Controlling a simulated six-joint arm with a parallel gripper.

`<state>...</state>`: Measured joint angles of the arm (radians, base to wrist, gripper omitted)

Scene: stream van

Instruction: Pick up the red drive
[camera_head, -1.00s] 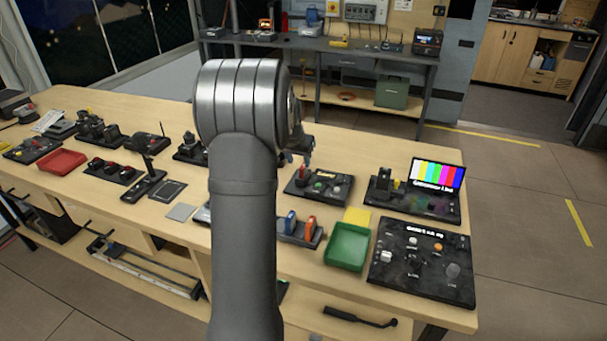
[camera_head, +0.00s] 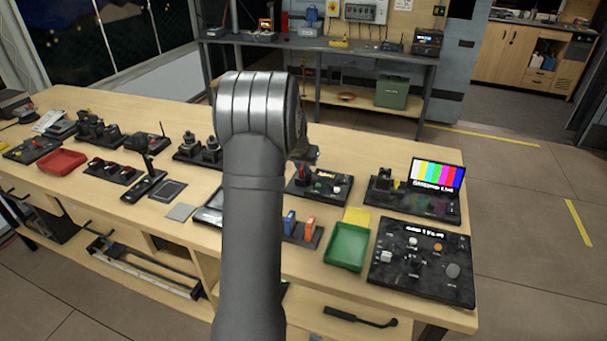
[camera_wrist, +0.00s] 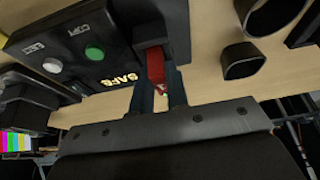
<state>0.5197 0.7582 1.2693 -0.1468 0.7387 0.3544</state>
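The red drive (camera_wrist: 156,66) shows in the wrist view as a small upright red block in a dark slot beside the black panel marked SAFE (camera_wrist: 95,60). My gripper (camera_wrist: 158,82) is right at it, with one finger on each side of the red block in this view. The fingers are close together, and I cannot tell whether they touch or grip it. In the head view a red piece shows on the black panel with the green button (camera_head: 322,188). My arm hides most of the gripper there.
A green tray (camera_head: 347,247), a stand with blue and orange drives (camera_head: 301,231) and a large black control panel (camera_head: 421,264) lie at the front right. A panel with a colour-bar screen (camera_head: 437,174) stands at right. A red tray (camera_head: 61,162) is far left.

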